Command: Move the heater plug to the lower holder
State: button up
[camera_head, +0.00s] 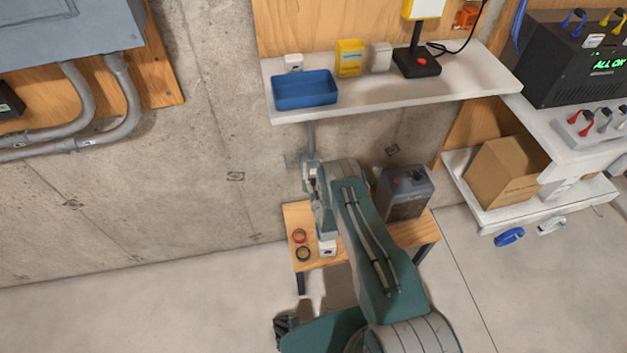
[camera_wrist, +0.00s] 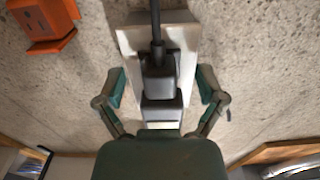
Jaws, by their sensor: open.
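The dark plug (camera_wrist: 160,82) is upright in the middle of the wrist view, with a black cable leaving its top. It sits against a pale holder plate (camera_wrist: 130,38) on the concrete wall. I cannot tell whether this is the upper or lower holder. My gripper (camera_wrist: 161,77) is open, with one finger on each side of the plug and a visible gap at both sides. In the head view, my arm hides the plug and my fingers cannot be made out. The dark grey heater-like box (camera_head: 405,193) stands on the low wooden bench.
An orange box (camera_wrist: 45,22) is on the wall at upper left of the wrist view. A white shelf (camera_head: 400,98) with a blue bin (camera_head: 305,89) hangs above the bench (camera_head: 296,213). Red and black rings lie on the bench. A cardboard box (camera_head: 507,171) stands at right.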

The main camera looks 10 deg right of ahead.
grip_shut()
jog(key=shift+s, duration=0.15)
jog(key=shift+s, duration=2.85)
